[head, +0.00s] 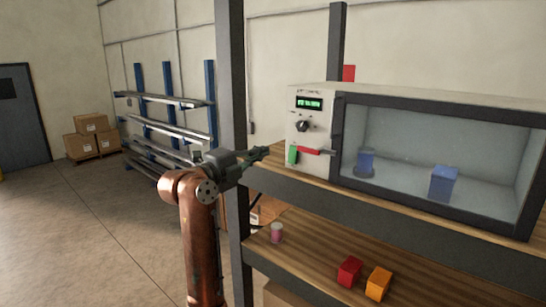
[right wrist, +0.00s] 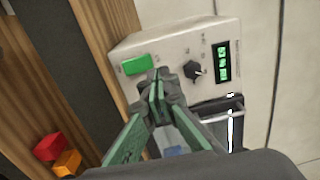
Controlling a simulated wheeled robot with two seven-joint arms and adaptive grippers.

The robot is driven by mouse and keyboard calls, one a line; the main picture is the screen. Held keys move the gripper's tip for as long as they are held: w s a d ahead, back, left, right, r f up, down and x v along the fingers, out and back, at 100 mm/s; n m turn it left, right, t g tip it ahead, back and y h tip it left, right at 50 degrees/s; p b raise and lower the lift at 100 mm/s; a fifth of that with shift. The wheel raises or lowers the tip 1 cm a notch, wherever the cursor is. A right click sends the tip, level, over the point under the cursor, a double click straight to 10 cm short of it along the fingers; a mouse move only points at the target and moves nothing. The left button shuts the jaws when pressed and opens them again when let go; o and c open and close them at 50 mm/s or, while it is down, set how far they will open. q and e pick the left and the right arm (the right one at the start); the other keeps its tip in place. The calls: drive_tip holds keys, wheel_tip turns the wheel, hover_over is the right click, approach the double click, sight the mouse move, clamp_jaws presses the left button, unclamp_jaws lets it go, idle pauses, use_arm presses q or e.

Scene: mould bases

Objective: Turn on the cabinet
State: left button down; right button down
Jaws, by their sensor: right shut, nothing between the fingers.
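The cabinet (head: 296,113) is a pale box with a dark-framed glass front, standing on the upper wooden shelf. Its panel carries a lit green display (head: 309,104), a black knob (head: 303,126), a green button (head: 293,155) and a red bar (head: 309,151). My right gripper (head: 265,151) is shut and empty, just left of the panel in the head view. In the right wrist view its fingertips (right wrist: 157,84) overlap the panel below the green button (right wrist: 137,65); contact cannot be told. The knob (right wrist: 194,71) and display (right wrist: 222,62) show there. The red bar is hidden there. My left gripper is not in view.
Two blue objects stand behind the cabinet's glass, one being a block (head: 443,183). A dark shelf post (head: 231,90) rises close to my right gripper. The lower shelf holds a red block (head: 349,271), an orange block (head: 378,283) and a pinkish cylinder (head: 277,233).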

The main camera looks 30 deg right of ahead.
drive_tip(key=v, duration=0.2)
drive_tip(key=shift+s+a+r, duration=0.2)
drive_tip(key=shift+a+r, duration=0.05)
drive_tip(key=shift+d, duration=0.1)
